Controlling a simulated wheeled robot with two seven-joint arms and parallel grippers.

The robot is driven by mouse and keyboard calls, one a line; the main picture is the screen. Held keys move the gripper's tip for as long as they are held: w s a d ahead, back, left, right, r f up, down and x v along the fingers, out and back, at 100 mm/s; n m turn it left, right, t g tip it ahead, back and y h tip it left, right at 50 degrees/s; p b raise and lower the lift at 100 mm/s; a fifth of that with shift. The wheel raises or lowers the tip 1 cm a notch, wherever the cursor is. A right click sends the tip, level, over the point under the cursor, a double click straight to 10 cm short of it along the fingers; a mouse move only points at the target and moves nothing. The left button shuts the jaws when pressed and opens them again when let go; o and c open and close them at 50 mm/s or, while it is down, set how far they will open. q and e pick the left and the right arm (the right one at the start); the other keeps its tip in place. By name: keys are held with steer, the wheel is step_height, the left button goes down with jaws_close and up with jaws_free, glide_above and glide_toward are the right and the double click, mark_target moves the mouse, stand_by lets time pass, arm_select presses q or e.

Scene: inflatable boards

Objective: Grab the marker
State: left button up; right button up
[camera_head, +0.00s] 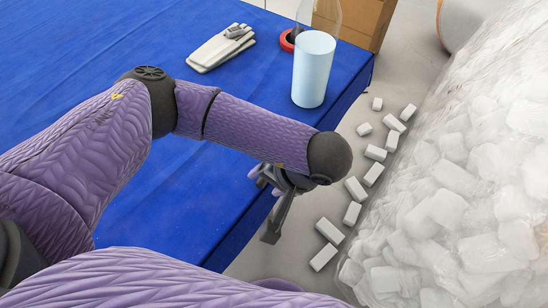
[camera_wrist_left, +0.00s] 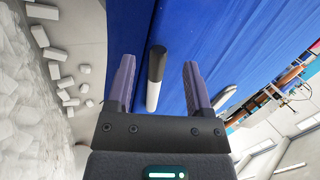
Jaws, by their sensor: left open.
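The marker (camera_wrist_left: 154,80), a cylinder with a black end and a white body, shows in the left wrist view between my left gripper's fingers (camera_wrist_left: 158,66). It lies along the edge of the blue cloth, with visible gaps to both fingers. In the head view my left gripper (camera_head: 268,208) is open at the near right edge of the blue table, under the end of my arm. The marker is mostly hidden there; a small whitish bit beside the gripper may be part of it. My right gripper is not in view.
The blue table (camera_head: 130,50) holds pale gloves (camera_head: 220,47), a red tape roll (camera_head: 289,40) and a clear container with pale blue contents (camera_head: 313,75) near its right edge. White blocks (camera_head: 329,230) lie on the floor beside a large clear bag of blocks (camera_head: 470,190). A cardboard box (camera_head: 368,22) stands behind.

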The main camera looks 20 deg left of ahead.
arm_select(q)
steer(key=shift+x, duration=0.95)
jaws_close()
